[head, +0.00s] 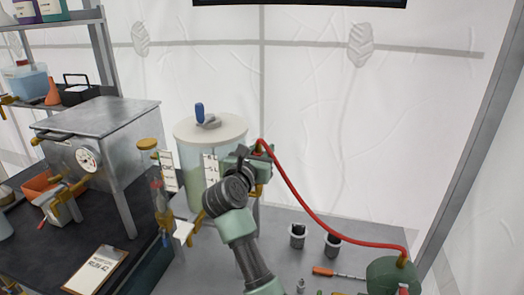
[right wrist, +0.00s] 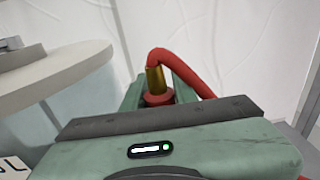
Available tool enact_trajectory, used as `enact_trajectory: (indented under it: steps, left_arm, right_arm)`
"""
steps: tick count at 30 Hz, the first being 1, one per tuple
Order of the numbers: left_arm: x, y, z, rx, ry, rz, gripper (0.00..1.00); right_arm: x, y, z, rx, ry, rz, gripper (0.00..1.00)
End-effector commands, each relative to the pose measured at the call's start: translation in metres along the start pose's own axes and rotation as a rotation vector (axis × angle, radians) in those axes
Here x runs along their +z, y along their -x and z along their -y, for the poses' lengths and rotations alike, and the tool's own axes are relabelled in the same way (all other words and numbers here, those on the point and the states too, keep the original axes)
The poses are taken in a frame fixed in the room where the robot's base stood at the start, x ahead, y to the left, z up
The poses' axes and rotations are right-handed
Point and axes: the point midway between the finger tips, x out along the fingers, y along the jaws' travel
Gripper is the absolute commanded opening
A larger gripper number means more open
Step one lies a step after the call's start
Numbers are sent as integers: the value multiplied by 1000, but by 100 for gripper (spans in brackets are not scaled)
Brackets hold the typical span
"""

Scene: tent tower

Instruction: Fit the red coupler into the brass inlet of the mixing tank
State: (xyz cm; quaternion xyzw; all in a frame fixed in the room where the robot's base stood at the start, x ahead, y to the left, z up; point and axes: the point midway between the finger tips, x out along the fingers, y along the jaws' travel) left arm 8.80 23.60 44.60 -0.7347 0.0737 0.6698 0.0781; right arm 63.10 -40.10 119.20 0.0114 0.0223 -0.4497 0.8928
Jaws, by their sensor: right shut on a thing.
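The mixing tank (head: 196,165) stands in the middle of the head view, with a pale round lid (head: 225,131) and a greenish lower part. The lid's edge shows in the right wrist view (right wrist: 60,72). My right gripper (head: 262,158) is beside the tank's right side, shut on the red coupler (right wrist: 158,97). A brass piece and the red hose (head: 310,208) rise from the coupler. Brass-coloured parts (head: 257,190) show just below the gripper, but I cannot tell if they are the inlet. My left gripper is not in view.
The hose runs to a green rounded vessel (head: 388,275) at the lower right. Two small dark-topped cups (head: 297,236) and an orange-handled screwdriver (head: 338,273) are on the grey table. A metal box (head: 95,125) and a clipboard (head: 97,270) are at left.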

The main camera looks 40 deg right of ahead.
Motion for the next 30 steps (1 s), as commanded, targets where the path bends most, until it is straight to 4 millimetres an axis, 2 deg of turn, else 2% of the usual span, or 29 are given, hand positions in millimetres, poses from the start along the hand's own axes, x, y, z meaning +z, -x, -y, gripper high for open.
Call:
enact_trajectory:
  steps: [30]
  left_arm:
    - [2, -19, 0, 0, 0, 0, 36]
  right_arm:
    - [-24, -1, 0, 0, 0, 1, 0]
